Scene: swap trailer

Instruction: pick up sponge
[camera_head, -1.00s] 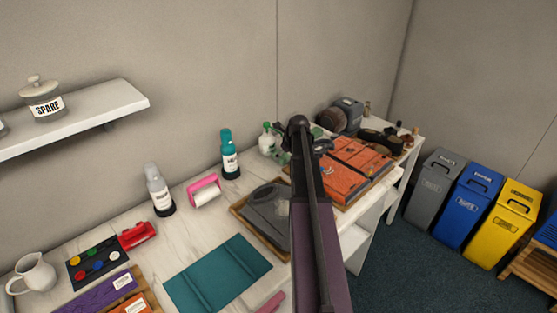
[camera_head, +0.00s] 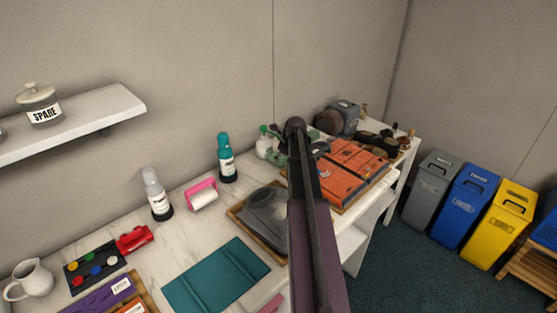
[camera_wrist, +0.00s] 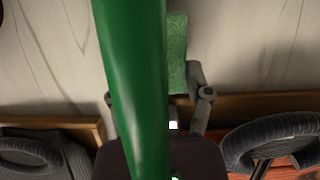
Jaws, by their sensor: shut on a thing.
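The sponge (camera_wrist: 177,45) is a green, speckled block in the wrist view, partly hidden by a large smooth green cylinder very close to the camera. My gripper (camera_wrist: 160,100) is shut on the sponge; one jointed finger shows against its lower right side, and the cylinder hides much of the grip. In the head view my dark arm reaches to the back of the white worktop and covers most of the gripper.
A green-topped white bottle (camera_head: 265,143) and a teal bottle (camera_head: 226,158) stand left of my arm. Orange boxes (camera_head: 350,171) lie to its right and a grey item on a wooden tray (camera_head: 242,218) to its left. Bins (camera_head: 470,203) stand at the right.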

